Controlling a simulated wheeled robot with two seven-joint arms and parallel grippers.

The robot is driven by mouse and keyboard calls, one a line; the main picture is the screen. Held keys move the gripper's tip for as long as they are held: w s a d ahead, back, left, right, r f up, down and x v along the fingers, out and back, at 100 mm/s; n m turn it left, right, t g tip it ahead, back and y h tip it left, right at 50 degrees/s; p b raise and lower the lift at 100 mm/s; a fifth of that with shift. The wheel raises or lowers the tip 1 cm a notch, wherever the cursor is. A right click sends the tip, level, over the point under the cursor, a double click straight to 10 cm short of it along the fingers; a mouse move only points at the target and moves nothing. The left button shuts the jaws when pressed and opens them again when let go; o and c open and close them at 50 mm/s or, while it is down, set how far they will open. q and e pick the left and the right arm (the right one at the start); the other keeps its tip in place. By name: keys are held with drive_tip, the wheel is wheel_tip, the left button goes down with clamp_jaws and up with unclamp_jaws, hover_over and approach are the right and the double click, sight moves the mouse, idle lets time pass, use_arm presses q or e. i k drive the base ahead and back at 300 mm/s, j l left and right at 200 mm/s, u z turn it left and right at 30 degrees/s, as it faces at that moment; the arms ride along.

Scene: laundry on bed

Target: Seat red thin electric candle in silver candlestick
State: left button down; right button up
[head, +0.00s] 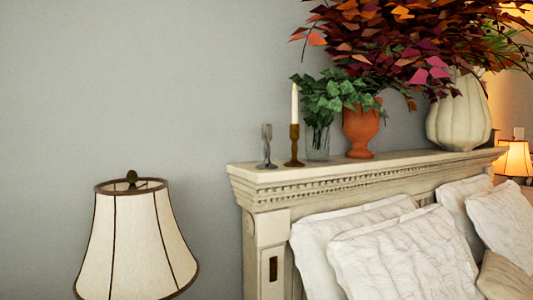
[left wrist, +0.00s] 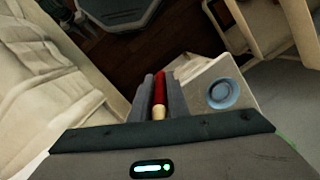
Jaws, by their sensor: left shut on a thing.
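The silver candlestick (head: 267,147) stands upright on the left end of the headboard's top ledge in the head view. Its top looks free of any candle. The red thin candle (left wrist: 160,86) shows in the left wrist view, with a cream-coloured end (left wrist: 159,112) toward the camera. My left gripper (left wrist: 159,92) is shut on the candle, one grey finger on each side. Neither gripper shows in the head view, and the candlestick is not seen in the left wrist view.
A brass candlestick with a white candle (head: 294,118) stands just right of the silver one. A glass with ivy (head: 317,140), a terracotta urn (head: 360,132) and a white vase (head: 460,118) follow along the ledge (head: 330,171). A lamp (head: 136,240) stands lower left.

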sight(268, 137)
drive_tip(key=j+z, duration=0.3)
drive_tip(key=z, duration=0.2)
drive_tip(key=j+z, duration=0.25)
drive_tip(key=z, duration=0.25)
